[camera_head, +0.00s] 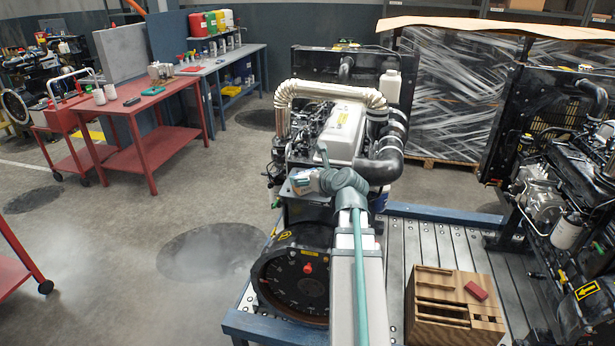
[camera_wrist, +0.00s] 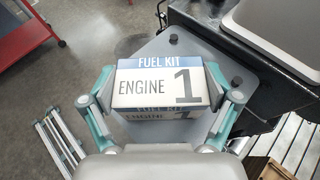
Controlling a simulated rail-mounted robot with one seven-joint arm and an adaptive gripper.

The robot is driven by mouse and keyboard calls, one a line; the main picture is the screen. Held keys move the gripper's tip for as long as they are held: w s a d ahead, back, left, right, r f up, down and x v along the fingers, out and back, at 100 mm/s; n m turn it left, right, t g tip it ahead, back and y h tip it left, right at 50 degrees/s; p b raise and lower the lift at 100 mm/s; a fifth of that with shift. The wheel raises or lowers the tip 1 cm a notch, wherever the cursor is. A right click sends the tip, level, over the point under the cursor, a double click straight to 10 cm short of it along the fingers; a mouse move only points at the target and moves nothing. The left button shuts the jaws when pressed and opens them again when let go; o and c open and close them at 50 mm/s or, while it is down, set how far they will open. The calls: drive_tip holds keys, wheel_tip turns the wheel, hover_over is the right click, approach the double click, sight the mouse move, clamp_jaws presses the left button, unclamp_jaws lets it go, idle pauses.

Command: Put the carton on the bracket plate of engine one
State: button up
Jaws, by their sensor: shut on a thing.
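The carton (camera_wrist: 160,88) is a small white box with a blue band, reading "FUEL KIT" and "ENGINE 1". My gripper (camera_wrist: 163,82) is shut on it, with one finger at each side. Behind the carton in the wrist view is the grey bracket plate (camera_wrist: 172,48), with black bolt heads near its corners. The carton lies within the plate's outline; I cannot tell whether it touches the plate. In the head view, my gripper (camera_head: 318,181) is over the bracket plate (camera_head: 303,197) on engine one (camera_head: 335,125), and my arm hides part of this area.
A second engine (camera_head: 560,190) stands at the right. A wooden crate (camera_head: 455,310) with a red block (camera_head: 476,291) is on the slatted platform (camera_head: 440,240). A red table (camera_head: 150,95) and a workbench (camera_head: 235,62) stand at the back left. The floor between is clear.

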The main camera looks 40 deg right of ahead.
drive_tip(key=o, duration=1)
drive_tip(key=shift+o, duration=0.2)
drive_tip(key=shift+r, duration=0.1)
drive_tip(key=b+v, duration=0.2)
drive_tip(key=v, duration=0.5)
drive_tip(key=shift+s+r, duration=0.1)
drive_tip(key=shift+s, duration=0.2)
